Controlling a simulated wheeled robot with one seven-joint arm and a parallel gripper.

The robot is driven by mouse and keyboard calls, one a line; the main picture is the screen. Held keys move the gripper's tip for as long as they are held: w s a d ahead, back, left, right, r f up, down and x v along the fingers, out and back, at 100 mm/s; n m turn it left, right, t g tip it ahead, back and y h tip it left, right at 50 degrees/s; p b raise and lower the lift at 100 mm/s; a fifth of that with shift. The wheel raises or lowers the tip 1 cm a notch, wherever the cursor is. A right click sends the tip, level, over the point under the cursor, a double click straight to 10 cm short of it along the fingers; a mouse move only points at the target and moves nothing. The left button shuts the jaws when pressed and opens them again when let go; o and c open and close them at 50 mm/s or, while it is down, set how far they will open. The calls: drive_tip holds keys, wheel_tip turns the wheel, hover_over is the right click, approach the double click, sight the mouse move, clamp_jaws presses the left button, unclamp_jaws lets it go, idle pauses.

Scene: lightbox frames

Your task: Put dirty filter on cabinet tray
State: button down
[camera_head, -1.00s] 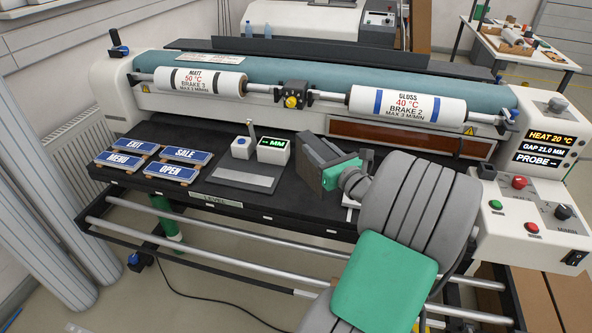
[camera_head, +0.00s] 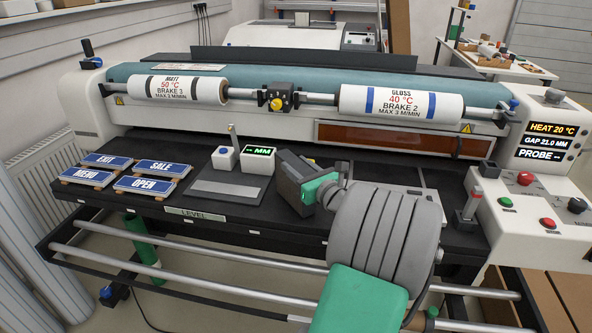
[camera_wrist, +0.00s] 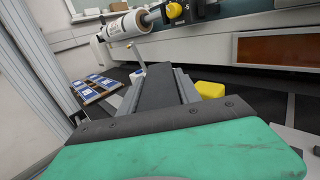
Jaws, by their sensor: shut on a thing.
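My gripper (camera_head: 290,178) is low over the black table of a laminating machine, just right of a small box with a green "MM" display (camera_head: 258,159). In the wrist view the dark gripper (camera_wrist: 168,88) reaches forward from the green wrist cover. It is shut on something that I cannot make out. A yellow block (camera_wrist: 210,89) shows just right of the gripper in the wrist view; I cannot tell whether it touches. I cannot identify a dirty filter or a cabinet tray in either view.
Several blue signs (camera_head: 144,185) lie at the table's left end. Rolls marked MATT (camera_head: 178,89) and GLOSS (camera_head: 401,103) hang above. A control panel (camera_head: 535,205) stands at the right.

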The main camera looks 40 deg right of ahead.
drive_tip(key=shift+f, duration=0.15)
drive_tip(key=c, duration=0.8)
unclamp_jaws()
drive_tip(key=shift+c, duration=0.2)
